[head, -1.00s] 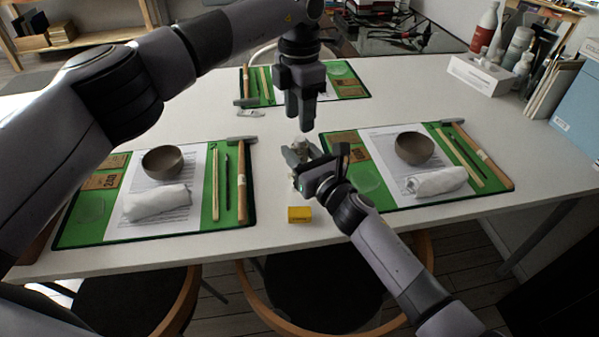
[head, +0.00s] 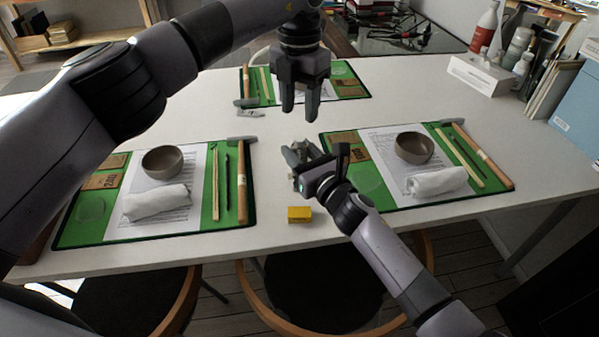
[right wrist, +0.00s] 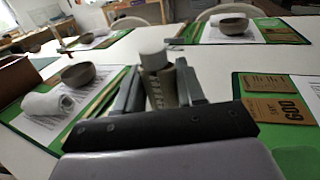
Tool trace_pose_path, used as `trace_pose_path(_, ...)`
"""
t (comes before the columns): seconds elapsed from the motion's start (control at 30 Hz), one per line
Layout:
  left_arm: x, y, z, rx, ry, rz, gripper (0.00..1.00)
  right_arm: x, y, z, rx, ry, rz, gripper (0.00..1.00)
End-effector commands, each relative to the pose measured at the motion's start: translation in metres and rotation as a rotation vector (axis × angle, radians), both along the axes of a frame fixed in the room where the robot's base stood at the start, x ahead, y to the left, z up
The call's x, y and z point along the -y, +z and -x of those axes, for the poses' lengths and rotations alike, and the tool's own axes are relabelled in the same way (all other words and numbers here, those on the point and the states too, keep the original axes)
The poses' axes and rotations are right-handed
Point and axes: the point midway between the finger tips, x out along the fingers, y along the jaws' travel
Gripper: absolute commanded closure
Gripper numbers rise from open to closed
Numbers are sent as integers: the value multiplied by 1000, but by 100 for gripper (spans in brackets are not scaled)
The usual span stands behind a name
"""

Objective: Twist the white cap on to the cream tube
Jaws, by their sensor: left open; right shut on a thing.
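My right gripper (head: 298,158) is shut on the cream tube (right wrist: 160,90), low over the table's middle. In the right wrist view the tube stands roughly upright between my fingers. The white cap (right wrist: 153,59) sits on the tube's top end; how far it is screwed down I cannot tell. In the head view, the tube and cap are small and largely hidden by my right gripper. My left gripper (head: 300,104) is open and empty, above and apart from the cap, fingers pointing down.
A yellow block (head: 299,214) lies near the table's front edge. Green mats (head: 203,222) with bowls (head: 162,162), rolled cloths (head: 157,202) and tools lie left, right and behind. A white box (head: 480,75) with bottles stands at back right. The table between the mats is mostly clear.

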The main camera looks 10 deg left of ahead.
Motion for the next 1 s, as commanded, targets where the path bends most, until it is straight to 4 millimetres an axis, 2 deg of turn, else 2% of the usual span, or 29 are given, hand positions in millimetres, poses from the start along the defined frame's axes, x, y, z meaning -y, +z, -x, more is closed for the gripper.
trace_pose_path(0.2,0,-36,1,-3,1,0,55,0,0,0,0,0,0,100)
trace_pose_path(0.4,0,-60,0,-2,0,-1,55,0,0,0,0,0,0,100)
trace_pose_path(0.8,0,-68,0,0,0,0,55,0,0,0,0,0,0,100)
trace_pose_path(0.83,0,-68,0,0,0,0,58,0,0,0,0,0,0,100)
trace_pose_path(0.97,0,-68,0,0,-1,0,100,0,0,0,0,0,0,100)
trace_pose_path(1.0,0,-68,0,0,-1,0,100,0,0,0,0,0,0,100)
